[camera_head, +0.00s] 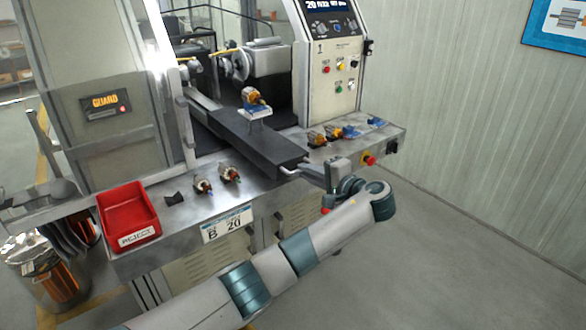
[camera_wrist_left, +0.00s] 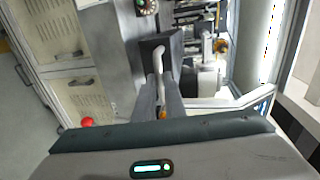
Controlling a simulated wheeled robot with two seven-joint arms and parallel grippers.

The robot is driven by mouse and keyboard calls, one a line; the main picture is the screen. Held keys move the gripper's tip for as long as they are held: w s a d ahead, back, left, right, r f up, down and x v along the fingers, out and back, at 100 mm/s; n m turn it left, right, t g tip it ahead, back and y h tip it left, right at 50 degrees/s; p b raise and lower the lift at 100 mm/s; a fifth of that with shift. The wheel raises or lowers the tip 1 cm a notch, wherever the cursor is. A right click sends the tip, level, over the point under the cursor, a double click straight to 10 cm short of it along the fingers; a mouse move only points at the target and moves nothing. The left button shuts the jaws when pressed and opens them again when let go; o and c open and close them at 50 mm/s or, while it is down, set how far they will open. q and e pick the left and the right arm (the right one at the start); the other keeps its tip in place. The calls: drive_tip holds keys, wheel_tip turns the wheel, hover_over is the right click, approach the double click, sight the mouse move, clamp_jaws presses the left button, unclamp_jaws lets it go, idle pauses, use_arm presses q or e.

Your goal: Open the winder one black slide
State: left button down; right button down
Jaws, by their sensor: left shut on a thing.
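The black slide (camera_head: 245,138) is a long dark plate that runs out from the winder (camera_head: 268,68) towards the front edge of the bench. An armature (camera_head: 254,99) sits on a small stand on the slide. A pale bar handle (camera_head: 292,170) is at the slide's front end. My left gripper (camera_head: 298,168) is at this handle, its arm coming in from the lower left. In the left wrist view the fingers (camera_wrist_left: 158,98) are closed around the handle (camera_wrist_left: 158,62), with the dark slide end (camera_wrist_left: 160,42) beyond. My right gripper is not in view.
A red reject bin (camera_head: 130,217) stands at the bench's left. Two armatures (camera_head: 216,180) lie left of the slide. Several more parts (camera_head: 330,134) and a red button (camera_head: 368,160) are to its right. The control panel (camera_head: 338,60) stands behind. The floor at right is clear.

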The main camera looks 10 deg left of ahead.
use_arm(q)
drive_tip(key=shift+s+d, duration=0.35)
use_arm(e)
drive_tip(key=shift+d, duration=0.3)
use_arm(q)
drive_tip(key=c, duration=1.8)
unclamp_jaws()
